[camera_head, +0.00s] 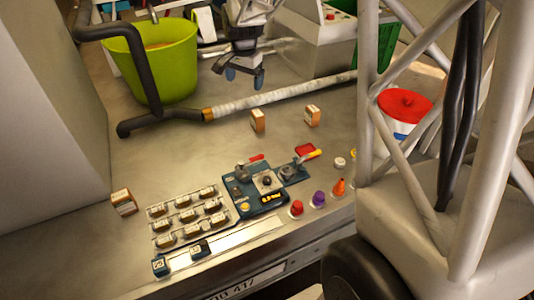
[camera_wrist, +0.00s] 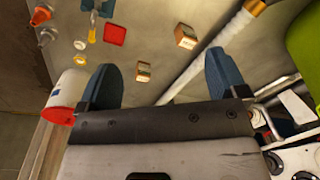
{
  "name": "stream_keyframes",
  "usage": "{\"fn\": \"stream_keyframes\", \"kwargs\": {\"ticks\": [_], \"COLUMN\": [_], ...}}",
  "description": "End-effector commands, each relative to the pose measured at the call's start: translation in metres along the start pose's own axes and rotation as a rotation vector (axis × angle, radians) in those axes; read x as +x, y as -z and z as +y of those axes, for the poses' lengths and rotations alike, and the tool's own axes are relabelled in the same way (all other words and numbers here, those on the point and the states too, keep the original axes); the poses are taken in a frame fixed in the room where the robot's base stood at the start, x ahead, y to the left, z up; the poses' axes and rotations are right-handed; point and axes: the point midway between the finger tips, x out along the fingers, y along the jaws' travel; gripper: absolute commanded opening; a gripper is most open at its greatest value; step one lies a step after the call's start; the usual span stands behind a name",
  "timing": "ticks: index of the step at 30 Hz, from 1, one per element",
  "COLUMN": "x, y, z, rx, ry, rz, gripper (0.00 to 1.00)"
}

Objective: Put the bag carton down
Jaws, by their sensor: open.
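Small orange-and-white cartons stand on the metal surface; I cannot tell which one is the bag carton. In the head view one carton (camera_head: 257,121) stands just in front of the pale pole, a second carton (camera_head: 312,115) is to its right, and a third carton (camera_head: 124,201) is at the left. Two cartons show in the wrist view, one nearer (camera_wrist: 143,72) between the fingers' lines and one farther (camera_wrist: 186,37). My gripper (camera_head: 245,77) is above the surface, behind the pole, its blue fingers (camera_wrist: 161,72) apart with nothing between them. Neither finger touches a carton.
A green bucket (camera_head: 165,62) stands at the back left. A pale wrapped pole (camera_head: 285,93) crosses the surface. A red-lidded container (camera_head: 404,104) is at the right, behind a white frame. A blue control panel (camera_head: 250,190) and a rack of small pieces (camera_head: 188,216) fill the front. Bare metal lies left of centre.

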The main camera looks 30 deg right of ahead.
Motion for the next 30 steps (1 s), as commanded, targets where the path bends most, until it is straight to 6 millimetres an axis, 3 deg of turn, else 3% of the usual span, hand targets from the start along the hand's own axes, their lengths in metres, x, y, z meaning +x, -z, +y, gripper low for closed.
{"fn": "stream_keyframes", "kwargs": {"ticks": [6,15,30], "x": [-0.037,-0.072,-0.094], "y": [-0.054,-0.124,-0.234], "z": [0.031,0.080,0.171], "rx": [-0.151,-0.360,-0.706], "ry": [0.017,0.038,0.064], "rz": [0.017,0.043,0.091], "gripper": [0.91,0.91,0.91]}}
